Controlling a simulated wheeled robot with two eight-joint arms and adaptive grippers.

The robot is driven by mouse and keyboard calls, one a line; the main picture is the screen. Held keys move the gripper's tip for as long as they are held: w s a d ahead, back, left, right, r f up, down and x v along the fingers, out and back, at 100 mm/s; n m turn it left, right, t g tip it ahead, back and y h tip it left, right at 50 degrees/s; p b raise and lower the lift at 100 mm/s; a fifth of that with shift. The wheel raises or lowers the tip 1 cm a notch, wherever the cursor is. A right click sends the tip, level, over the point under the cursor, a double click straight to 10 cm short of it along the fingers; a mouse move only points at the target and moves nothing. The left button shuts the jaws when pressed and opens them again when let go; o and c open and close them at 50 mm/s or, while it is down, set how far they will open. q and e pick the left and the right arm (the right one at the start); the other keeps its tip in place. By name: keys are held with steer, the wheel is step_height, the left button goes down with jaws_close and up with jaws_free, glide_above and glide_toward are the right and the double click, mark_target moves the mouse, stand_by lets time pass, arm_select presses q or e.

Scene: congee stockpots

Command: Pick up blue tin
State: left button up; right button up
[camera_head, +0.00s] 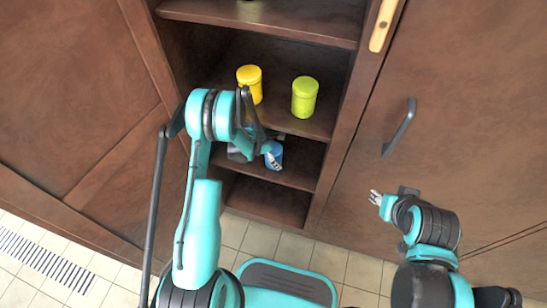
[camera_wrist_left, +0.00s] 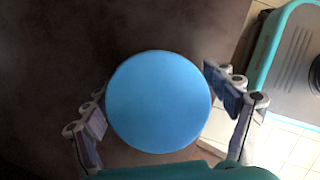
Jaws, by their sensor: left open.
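The blue tin (camera_wrist_left: 158,102) shows its round lid from above in the left wrist view. In the head view a small part of the blue tin (camera_head: 275,158) shows on a lower shelf, partly hidden by my left arm. My left gripper (camera_wrist_left: 162,110) is open, with one finger on each side of the tin in the wrist view; I cannot tell whether either touches it. In the head view the left gripper (camera_head: 254,151) reaches into the cabinet and is mostly hidden. My right gripper (camera_head: 375,197) is in front of the right cabinet door, away from the tin; its jaw opening is too small to judge.
A yellow tin (camera_head: 250,82) and a green tin (camera_head: 304,97) stand on the shelf above. The cabinet's right upright (camera_head: 345,125) is close to the left gripper. A door handle (camera_head: 400,127) sticks out at right. The bottom shelf (camera_head: 268,203) looks empty.

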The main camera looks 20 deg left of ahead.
arm_select(q)
steer(key=shift+d+f+b, duration=0.1)
steer(key=shift+f+b, duration=0.25)
steer(key=shift+f, duration=0.25)
steer(key=shift+r, duration=0.1)
steer(key=c, duration=1.5)
steer(key=shift+c, duration=0.2)
steer(key=shift+w+r, duration=0.1)
